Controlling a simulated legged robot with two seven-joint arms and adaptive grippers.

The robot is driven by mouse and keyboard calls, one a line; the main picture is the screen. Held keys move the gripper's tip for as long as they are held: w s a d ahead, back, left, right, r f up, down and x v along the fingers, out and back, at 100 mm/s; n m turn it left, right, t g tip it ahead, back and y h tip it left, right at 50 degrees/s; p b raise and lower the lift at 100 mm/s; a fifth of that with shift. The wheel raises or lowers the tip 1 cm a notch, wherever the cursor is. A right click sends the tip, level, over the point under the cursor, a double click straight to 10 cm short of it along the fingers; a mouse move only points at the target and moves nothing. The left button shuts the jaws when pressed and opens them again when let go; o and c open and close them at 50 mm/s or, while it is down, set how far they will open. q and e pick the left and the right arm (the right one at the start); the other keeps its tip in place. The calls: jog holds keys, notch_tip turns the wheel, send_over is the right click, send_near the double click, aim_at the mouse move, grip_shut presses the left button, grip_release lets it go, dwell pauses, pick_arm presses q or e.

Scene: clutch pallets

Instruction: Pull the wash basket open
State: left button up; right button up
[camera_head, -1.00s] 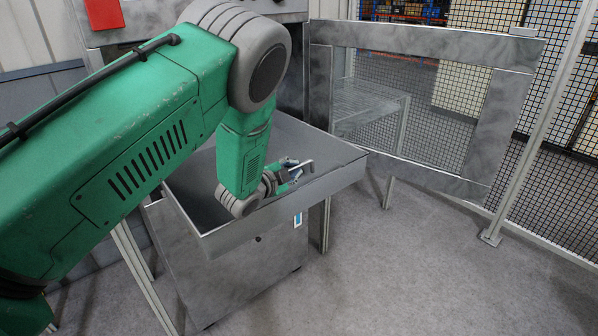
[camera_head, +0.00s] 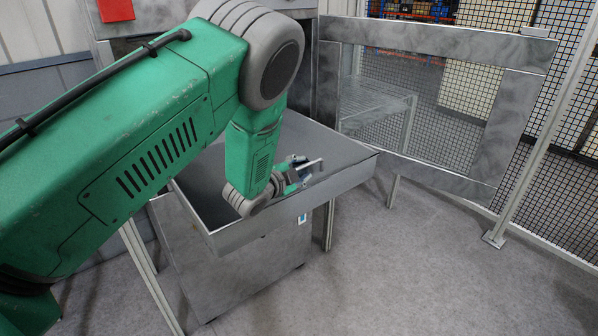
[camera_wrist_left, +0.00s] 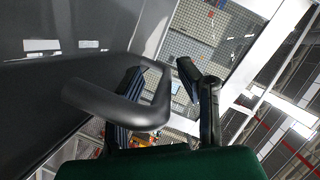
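The wash basket looks to be the wide grey metal tray (camera_head: 290,212) that juts out from the machine at the middle of the head view. My left gripper (camera_head: 303,174) hangs low inside the basket's front rim, at a bent handle (camera_head: 316,164). In the left wrist view the dark, bent handle (camera_wrist_left: 148,113) crosses in front of the left gripper's fingers (camera_wrist_left: 165,80). The fingers stand apart with a clear gap between them. I cannot tell whether they touch the handle. My left arm hides the rear left of the basket. My right gripper is not in view.
A grey framed door (camera_head: 432,173) stands open to the right of the basket. A black mesh fence (camera_head: 535,130) with a metal post runs behind it. A metal cabinet (camera_head: 235,275) sits under the basket. The grey floor (camera_head: 400,280) at front right is clear.

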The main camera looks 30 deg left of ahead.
pick_arm(q)
jog(key=v, duration=1.1)
jog(key=shift+f, duration=0.1)
jog(key=shift+s+a, duration=0.1)
jog(key=shift+s, duration=0.35)
